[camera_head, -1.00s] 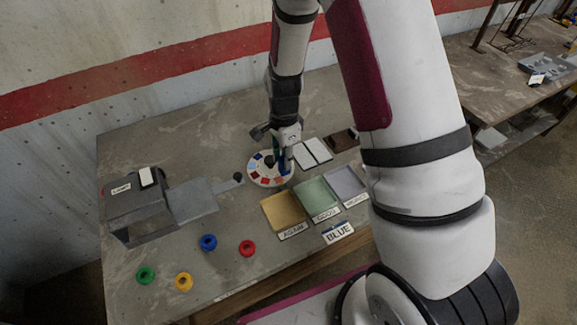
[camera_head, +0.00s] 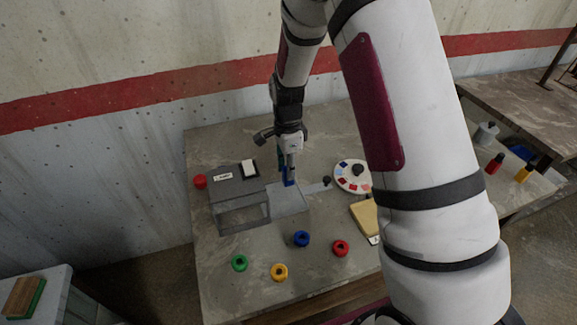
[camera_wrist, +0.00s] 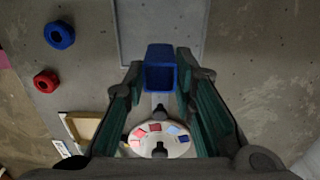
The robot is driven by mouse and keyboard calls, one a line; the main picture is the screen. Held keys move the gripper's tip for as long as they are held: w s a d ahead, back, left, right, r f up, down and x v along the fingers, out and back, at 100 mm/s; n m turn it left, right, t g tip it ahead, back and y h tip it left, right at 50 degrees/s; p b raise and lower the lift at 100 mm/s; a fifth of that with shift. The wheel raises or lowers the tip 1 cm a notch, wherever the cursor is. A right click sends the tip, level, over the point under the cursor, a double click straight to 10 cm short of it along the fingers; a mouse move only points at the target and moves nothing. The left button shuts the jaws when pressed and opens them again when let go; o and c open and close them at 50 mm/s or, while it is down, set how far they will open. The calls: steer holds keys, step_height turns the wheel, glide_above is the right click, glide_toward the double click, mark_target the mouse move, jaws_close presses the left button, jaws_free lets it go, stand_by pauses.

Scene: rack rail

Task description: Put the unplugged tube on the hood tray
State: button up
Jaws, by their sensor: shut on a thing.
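My gripper (camera_head: 288,166) points down with a blue tube (camera_head: 288,180) between its fingers. The tube's blue, square-looking open end (camera_wrist: 160,76) shows between the green finger pads in the wrist view. The hood tray (camera_head: 291,203) is a flat grey plate at the right of the grey hood (camera_head: 236,187). In the head view the tube overlaps the tray's far part. In the wrist view the tray (camera_wrist: 160,22) lies ahead of the tube, at the top. I cannot tell the tube's height above the tray, or whether they touch.
A white round disc (camera_head: 345,182) with coloured patches stands right of the tray. Green (camera_head: 239,263), yellow (camera_head: 279,272), blue (camera_head: 301,239) and red (camera_head: 340,248) rings lie in front. A tan bin (camera_head: 365,214) is partly hidden by my arm. A red piece (camera_head: 199,181) lies left of the hood.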

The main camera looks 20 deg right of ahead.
steer(key=shift+f+b, duration=0.7)
steer(key=shift+f, duration=2.1)
steer(key=shift+f, duration=0.25)
steer(key=o, duration=0.9)
steer(key=shift+o, duration=0.2)
steer(key=shift+r, duration=0.15)
step_height(320, 180, up, 8)
steer(key=p, duration=0.2)
